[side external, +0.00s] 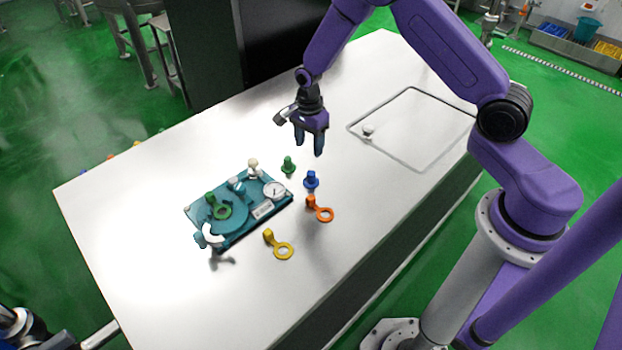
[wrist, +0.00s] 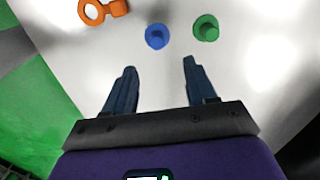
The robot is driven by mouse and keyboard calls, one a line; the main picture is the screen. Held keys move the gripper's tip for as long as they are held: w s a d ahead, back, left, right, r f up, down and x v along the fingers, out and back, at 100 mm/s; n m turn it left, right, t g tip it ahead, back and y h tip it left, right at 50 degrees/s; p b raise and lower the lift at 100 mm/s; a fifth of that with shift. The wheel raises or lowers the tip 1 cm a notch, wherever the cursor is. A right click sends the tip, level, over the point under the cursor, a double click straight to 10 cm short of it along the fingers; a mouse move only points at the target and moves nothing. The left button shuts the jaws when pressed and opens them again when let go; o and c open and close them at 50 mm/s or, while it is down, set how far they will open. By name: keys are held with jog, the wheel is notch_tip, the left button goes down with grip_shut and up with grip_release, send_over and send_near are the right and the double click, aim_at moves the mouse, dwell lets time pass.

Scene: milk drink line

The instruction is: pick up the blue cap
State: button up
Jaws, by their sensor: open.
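The blue cap (side external: 311,180) stands on the white table, between a green cap and an orange ring-shaped piece. In the wrist view the blue cap (wrist: 157,36) lies beyond my fingertips, near the top middle. My gripper (side external: 309,147) is open and empty, above the table and apart from the blue cap. In the wrist view my gripper's two dark fingers (wrist: 160,65) are spread, with only bare table between them.
A green cap (side external: 288,166) stands close to the blue cap, and an orange ring piece (side external: 321,212) lies on its other side. A yellow ring piece (side external: 281,250) lies nearer. A teal device (side external: 262,209) with a gauge sits left. The table's right part is largely clear.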

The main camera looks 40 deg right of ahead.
send_over(311, 173)
jog(key=f, duration=0.6)
jog(key=shift+w+f, duration=0.2)
jog(key=shift+w, duration=0.15)
jog(key=shift+s+f, duration=0.15)
jog(key=shift+f, duration=1.2)
jog(key=shift+s+f, duration=0.15)
jog(key=shift+f, duration=1.15)
grip_shut()
